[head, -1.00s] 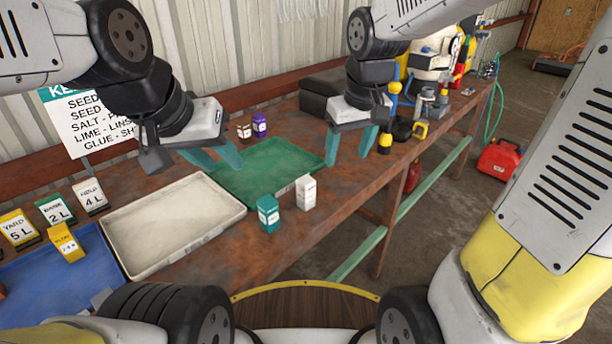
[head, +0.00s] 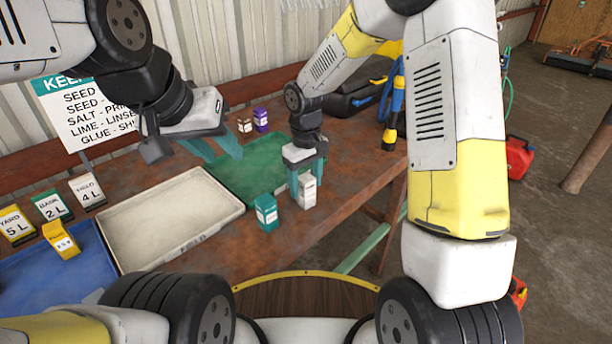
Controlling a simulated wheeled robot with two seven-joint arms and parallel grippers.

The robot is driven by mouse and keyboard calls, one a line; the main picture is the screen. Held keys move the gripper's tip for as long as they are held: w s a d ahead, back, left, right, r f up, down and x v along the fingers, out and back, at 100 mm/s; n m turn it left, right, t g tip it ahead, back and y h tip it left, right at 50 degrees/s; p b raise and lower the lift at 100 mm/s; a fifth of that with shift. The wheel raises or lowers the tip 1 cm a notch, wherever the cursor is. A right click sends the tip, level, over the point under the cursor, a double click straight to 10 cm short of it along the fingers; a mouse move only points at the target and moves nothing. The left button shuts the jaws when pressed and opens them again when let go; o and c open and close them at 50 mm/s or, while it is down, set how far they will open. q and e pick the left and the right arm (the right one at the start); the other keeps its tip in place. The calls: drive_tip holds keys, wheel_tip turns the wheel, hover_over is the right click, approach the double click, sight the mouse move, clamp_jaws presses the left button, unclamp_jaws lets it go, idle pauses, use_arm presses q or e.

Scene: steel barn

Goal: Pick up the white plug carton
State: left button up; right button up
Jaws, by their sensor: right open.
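The white plug carton (head: 307,194) stands upright on the rusty brown bench near its front edge, just right of a teal carton (head: 266,212). My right gripper (head: 304,187) points down at the white carton with its teal fingers open. One finger shows on the carton's left side and the other at its upper right; I cannot tell whether they touch it. My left gripper (head: 220,152) is open and empty above the back left of the green tray.
The green tray (head: 247,187) lies behind the cartons, with a cream tray (head: 170,222) and a blue tray (head: 60,275) to the left. Brown (head: 244,125) and purple (head: 261,120) cartons stand at the back.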

sight(306, 191)
drive_tip(key=f, duration=0.3)
drive_tip(key=shift+w+f, duration=0.25)
drive_tip(key=shift+f, duration=0.05)
clamp_jaws()
drive_tip(key=shift+r, duration=0.15)
